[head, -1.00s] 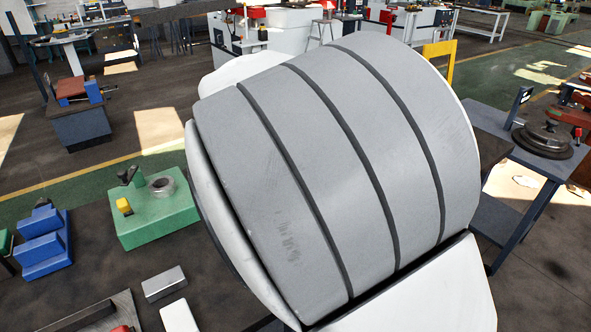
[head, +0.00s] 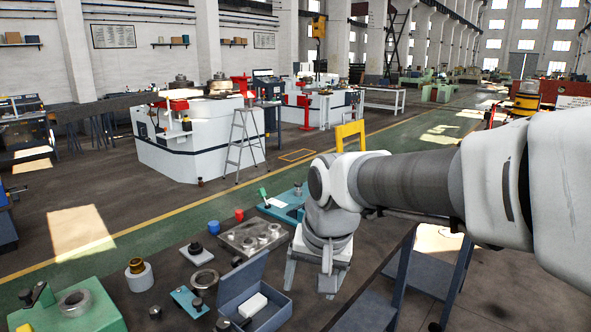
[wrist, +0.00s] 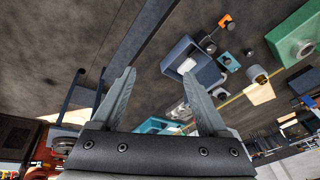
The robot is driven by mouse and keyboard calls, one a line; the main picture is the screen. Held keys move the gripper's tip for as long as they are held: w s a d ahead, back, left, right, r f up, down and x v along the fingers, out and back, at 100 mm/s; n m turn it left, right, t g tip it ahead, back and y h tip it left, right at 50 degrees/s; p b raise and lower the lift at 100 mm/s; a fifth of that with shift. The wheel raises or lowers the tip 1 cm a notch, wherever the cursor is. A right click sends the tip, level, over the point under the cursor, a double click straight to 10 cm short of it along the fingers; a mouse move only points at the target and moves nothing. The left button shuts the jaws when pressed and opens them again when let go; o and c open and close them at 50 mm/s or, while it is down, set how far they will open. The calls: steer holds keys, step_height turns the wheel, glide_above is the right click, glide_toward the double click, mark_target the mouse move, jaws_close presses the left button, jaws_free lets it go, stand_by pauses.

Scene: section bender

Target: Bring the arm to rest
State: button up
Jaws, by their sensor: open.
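My gripper (wrist: 162,95) shows in the wrist view with its two grey fingers spread wide apart and nothing between them. In the head view my arm reaches in from the right, and my gripper (head: 318,275) hangs at its end, pointing down. It appears in front of the dark floor and beside the edge of a dark bench. I cannot tell how far it is from the things below. The wrist picture is turned over, with the floor filling most of it.
A blue open box (head: 254,300) with a white block, a grey plate with rings (head: 252,237) and a green block (head: 75,305) lie at lower left and centre. A dark blue bench frame (head: 428,270) stands right of my gripper. A white machine (head: 195,140) stands farther back.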

steer(key=s+d+n+t+h, duration=0.1)
steer(key=s+d+t, duration=0.1)
steer(key=s+d, duration=0.9)
steer(key=s, duration=0.3)
steer(key=shift+d+r+n, duration=0.2)
steer(key=shift+r+n, duration=0.2)
steer(key=shift+s+d+f, duration=0.1)
steer(key=shift+s+f, duration=0.05)
steer(key=shift+s, duration=0.1)
steer(key=c, duration=0.4)
steer(key=shift+c, duration=0.2)
